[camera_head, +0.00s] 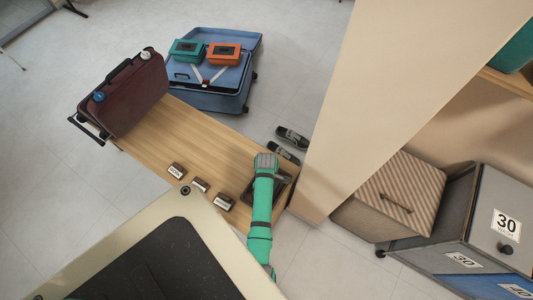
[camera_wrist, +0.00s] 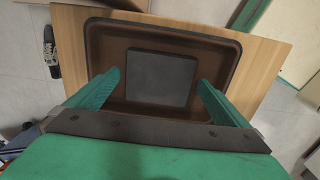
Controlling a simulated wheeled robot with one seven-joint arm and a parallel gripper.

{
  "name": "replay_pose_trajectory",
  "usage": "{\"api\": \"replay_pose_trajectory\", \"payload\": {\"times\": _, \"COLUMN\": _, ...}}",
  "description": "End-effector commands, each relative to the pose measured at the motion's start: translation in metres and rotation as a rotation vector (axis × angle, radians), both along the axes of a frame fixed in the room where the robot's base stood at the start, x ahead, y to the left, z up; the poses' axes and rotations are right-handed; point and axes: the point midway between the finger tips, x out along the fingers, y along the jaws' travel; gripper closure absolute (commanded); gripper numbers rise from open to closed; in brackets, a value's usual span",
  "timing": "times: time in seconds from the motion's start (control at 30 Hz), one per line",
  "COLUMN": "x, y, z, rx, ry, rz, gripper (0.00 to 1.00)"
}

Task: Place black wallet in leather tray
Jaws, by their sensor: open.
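The black wallet (camera_wrist: 160,78) lies flat inside the brown leather tray (camera_wrist: 98,50) in the wrist view. The tray sits at the end of the wooden bench, and its edge shows beside my arm in the head view (camera_head: 285,184). My gripper (camera_wrist: 160,85) is open above the tray, its green fingers apart on the left and right of the wallet. The fingers do not appear to touch the wallet, though their exact height is hard to tell. In the head view my green arm hides most of the tray and the wallet.
The wooden bench (camera_head: 200,135) holds a maroon suitcase (camera_head: 133,92) and several small dark labelled blocks (camera_head: 199,184). An open blue suitcase (camera_head: 212,95) stands behind it. A beige panel (camera_head: 385,75) rises right of the tray. Dark shoes (camera_head: 290,137) lie on the floor nearby.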

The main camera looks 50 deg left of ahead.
Motion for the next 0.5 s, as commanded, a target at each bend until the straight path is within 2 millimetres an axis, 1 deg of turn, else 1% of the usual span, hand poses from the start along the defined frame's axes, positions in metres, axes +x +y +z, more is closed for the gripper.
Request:
{"api": "replay_pose_trajectory", "payload": {"times": 0.17, "x": 0.002, "y": 0.0, "z": 0.019, "rx": 0.002, "ry": -0.003, "rz": -0.003, "gripper": 0.0}}
{"api": "replay_pose_trajectory", "payload": {"times": 0.5, "x": 0.002, "y": 0.0, "z": 0.086, "rx": 0.002, "ry": -0.003, "rz": -0.002, "gripper": 0.0}}
